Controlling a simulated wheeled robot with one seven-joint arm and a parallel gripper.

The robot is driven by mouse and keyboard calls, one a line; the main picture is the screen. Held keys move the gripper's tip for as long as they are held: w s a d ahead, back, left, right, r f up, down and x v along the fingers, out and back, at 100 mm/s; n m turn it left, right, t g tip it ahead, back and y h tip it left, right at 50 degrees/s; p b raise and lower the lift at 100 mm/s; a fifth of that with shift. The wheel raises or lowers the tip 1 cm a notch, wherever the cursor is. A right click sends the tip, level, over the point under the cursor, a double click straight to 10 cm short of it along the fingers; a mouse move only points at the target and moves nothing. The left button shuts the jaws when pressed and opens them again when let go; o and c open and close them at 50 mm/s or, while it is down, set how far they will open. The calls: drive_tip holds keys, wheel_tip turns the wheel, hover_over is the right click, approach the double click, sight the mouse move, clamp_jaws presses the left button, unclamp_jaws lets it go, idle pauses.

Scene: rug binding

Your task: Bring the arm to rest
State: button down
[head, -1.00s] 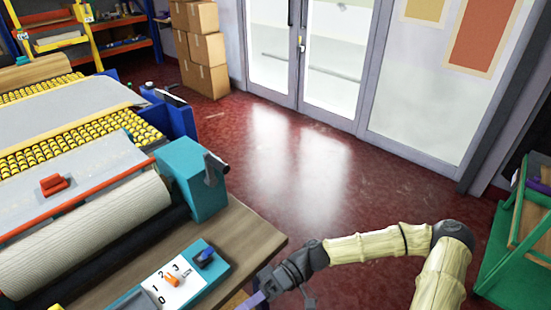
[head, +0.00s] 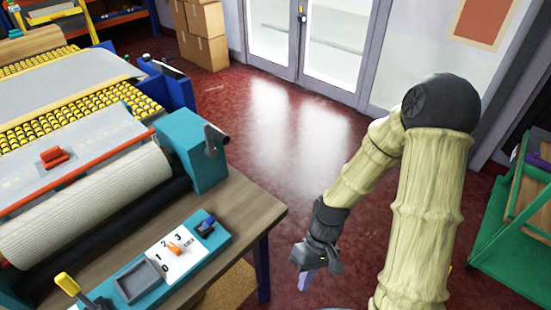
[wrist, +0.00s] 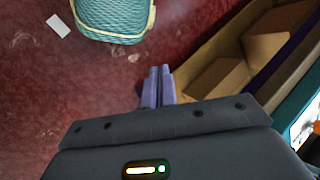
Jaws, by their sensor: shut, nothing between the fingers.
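My gripper (head: 305,279) hangs beside the right edge of the workbench (head: 246,213) in the head view, pointing down over the red floor. In the wrist view its two purple fingers (wrist: 158,87) are together with nothing between them. My arm is bent, with its elbow high at the right of the head view.
The binding machine's roll (head: 90,205) and a teal control panel (head: 160,270) are on the left. A green cart (head: 490,262) stands at right. The wrist view shows a teal woven item (wrist: 113,15) and cardboard boxes (wrist: 225,85). Floor toward the glass doors is clear.

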drive_tip(key=w+d+r+m+t+h, duration=0.1)
drive_tip(key=w+d+r+m+t, duration=0.25)
drive_tip(key=r, duration=0.35)
drive_tip(key=w+d+r+m+t+h, duration=0.2)
drive_tip(key=d+r+t, duration=0.2)
drive_tip(key=r, duration=0.3)
drive_tip(key=w+p+v, duration=0.2)
drive_tip(key=p+v, duration=1)
drive_tip(key=shift+w+d+r, duration=0.3)
drive_tip(key=shift+w+r, duration=0.05)
drive_tip(key=shift+w, duration=0.05)
drive_tip(key=shift+f, duration=0.1)
